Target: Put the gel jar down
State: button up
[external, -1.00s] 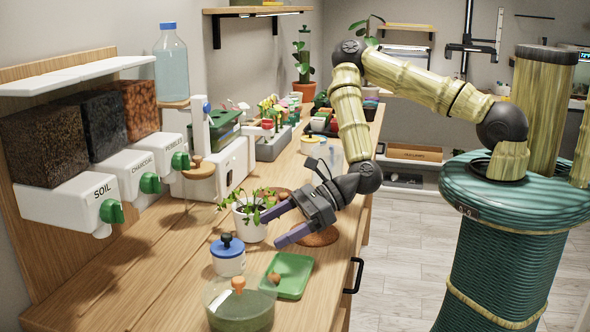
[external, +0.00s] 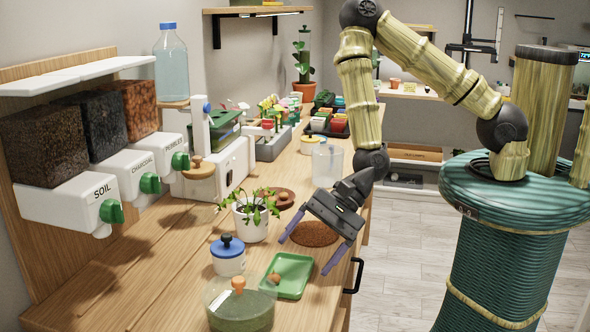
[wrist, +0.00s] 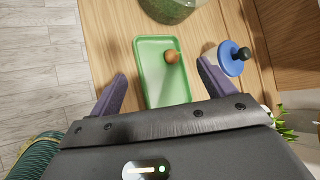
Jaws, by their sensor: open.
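A white jar with a blue lid and black knob (external: 228,262) stands upright on the bench left of the green tray; I take it to be the gel jar. In the wrist view its lid (wrist: 232,62) shows just beyond the right fingertip; whether they touch is unclear there. My gripper (external: 304,257) is open with nothing between its purple fingers. It hangs above the bench, right of the jar and apart from it in the external view. The wrist view shows the fingers spread either side of the green tray (wrist: 149,93).
A small orange-brown knob (wrist: 172,57) lies on the tray. A glass container of green stuff (external: 240,315) stands in front. A white potted plant (external: 250,225) and a brown round mat (external: 314,236) are close to my gripper. A clear cup (external: 328,165) stands behind.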

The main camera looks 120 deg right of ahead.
jog(key=s+a+n+g, duration=0.1)
jog(key=n, duration=0.1)
jog(key=s+a+r+n+g, duration=0.1)
jog(key=n, duration=0.2)
jog(key=s+a+r+n+g, duration=0.1)
jog(key=n, duration=0.2)
jog(key=shift+s+a, duration=0.15)
jog(key=s+a+r+n+g+h, duration=0.1)
jog(key=s+a+r+n+g, duration=0.3)
jog(key=s+r+n, duration=0.8)
jog(key=s+n, duration=0.1)
jog(key=n, duration=0.4)
jog(key=shift+a+r, duration=0.15)
jog(key=shift+a, duration=0.1)
jog(key=shift+s, duration=0.1)
